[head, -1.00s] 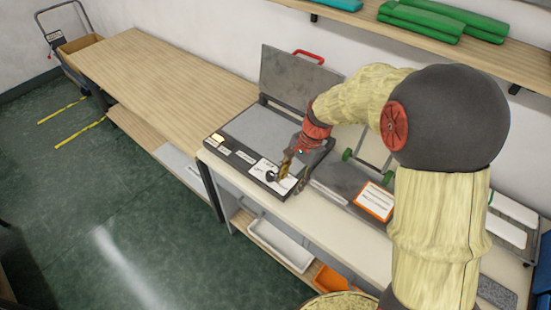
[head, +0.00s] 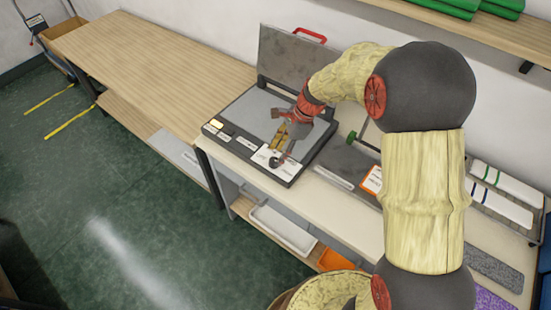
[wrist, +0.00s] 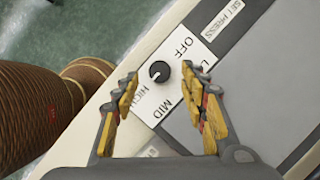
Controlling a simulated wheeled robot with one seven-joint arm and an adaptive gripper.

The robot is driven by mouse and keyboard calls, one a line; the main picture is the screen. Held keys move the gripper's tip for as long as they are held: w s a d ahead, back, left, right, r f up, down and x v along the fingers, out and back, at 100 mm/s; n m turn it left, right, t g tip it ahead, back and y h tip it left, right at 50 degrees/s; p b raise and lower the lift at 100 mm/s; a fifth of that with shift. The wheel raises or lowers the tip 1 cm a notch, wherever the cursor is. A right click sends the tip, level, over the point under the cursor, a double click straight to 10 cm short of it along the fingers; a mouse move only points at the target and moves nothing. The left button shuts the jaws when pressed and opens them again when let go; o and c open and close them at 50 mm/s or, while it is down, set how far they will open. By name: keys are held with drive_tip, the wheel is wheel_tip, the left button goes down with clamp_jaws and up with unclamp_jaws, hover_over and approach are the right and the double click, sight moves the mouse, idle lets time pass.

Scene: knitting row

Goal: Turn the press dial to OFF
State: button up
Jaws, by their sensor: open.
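The press dial is a small black knob (wrist: 159,72) on a white label plate (wrist: 171,105) marked OFF, MID and HIGH, with a fourth word partly hidden by a finger. A small pale mark on the knob appears to face the HIGH side. In the head view the dial (head: 274,162) sits at the front right corner of the flat press (head: 238,112), whose lid stands raised. My gripper (wrist: 160,76) is open, with one fingertip on each side of the knob in the wrist view. Gaps show on both sides. Its height above the knob is hard to tell.
The press stands on a pale bench (head: 222,160). A wooden table (head: 150,55) adjoins on the left. A grey device with an orange-edged card (head: 371,180) is to the right. The floor in front is clear.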

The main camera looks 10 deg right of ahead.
sight(274, 160)
drive_tip(key=shift+b+x, duration=0.35)
drive_tip(key=shift+x, duration=1.25)
drive_tip(key=shift+c, duration=0.7)
drive_tip(key=c, duration=1)
